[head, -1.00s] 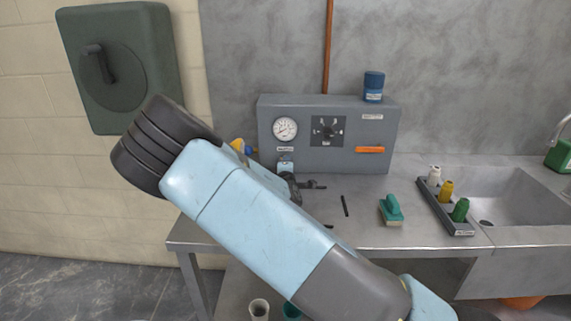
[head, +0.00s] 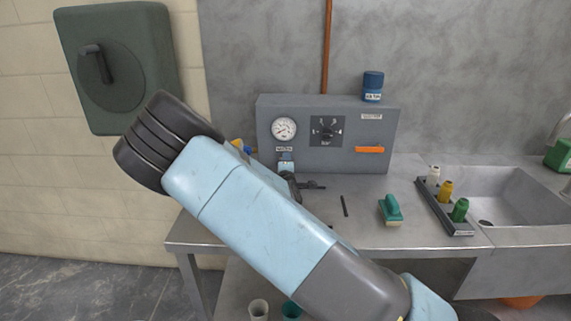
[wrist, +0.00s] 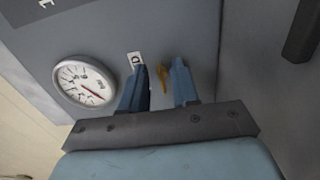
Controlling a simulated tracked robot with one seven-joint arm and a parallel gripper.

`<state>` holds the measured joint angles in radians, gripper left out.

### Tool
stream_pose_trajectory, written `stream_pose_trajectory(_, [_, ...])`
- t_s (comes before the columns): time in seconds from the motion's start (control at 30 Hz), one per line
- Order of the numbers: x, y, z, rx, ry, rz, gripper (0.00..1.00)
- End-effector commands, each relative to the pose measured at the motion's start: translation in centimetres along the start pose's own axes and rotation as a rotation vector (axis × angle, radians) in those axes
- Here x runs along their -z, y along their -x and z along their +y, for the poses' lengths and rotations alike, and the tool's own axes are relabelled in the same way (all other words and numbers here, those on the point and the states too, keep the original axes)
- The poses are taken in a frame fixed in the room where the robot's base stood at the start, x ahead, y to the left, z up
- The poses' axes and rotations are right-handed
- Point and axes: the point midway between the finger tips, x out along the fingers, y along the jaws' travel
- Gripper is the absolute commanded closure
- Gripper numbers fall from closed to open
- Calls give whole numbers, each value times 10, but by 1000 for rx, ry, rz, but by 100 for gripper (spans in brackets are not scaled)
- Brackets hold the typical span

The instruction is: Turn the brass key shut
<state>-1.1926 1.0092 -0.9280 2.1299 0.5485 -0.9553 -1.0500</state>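The brass key (wrist: 163,76) is a small yellow-brown piece on the face of the grey panel box, seen in the wrist view. My gripper (wrist: 157,68) reaches to the panel with its two blue fingers apart, one on each side of the key. The key looks nearer the right finger; I cannot tell whether they touch. In the head view my gripper (head: 286,159) is at the lower left of the panel box (head: 345,160) and hides the key.
A round gauge (head: 284,129), a dark dial plate (head: 327,130) and an orange bar (head: 369,150) are on the panel front. A blue jar (head: 373,86) stands on top. A green-handled float (head: 391,209) and a bottle rack (head: 446,209) stand right on the steel bench.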

Motion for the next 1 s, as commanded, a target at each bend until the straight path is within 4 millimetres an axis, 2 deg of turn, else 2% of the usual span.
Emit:
stream_pose_trajectory(0.2, [2, 4, -1, 3, 1, 3, 70])
stream_pose_trajectory(0.37, [2, 20, -2, 4, 1, 4, 70])
stream_pose_trajectory(0.8, [2, 105, -2, 3, 1, 3, 70])
stream_pose_trajectory(1.0, [1, 129, -2, 3, 1, 2, 70])
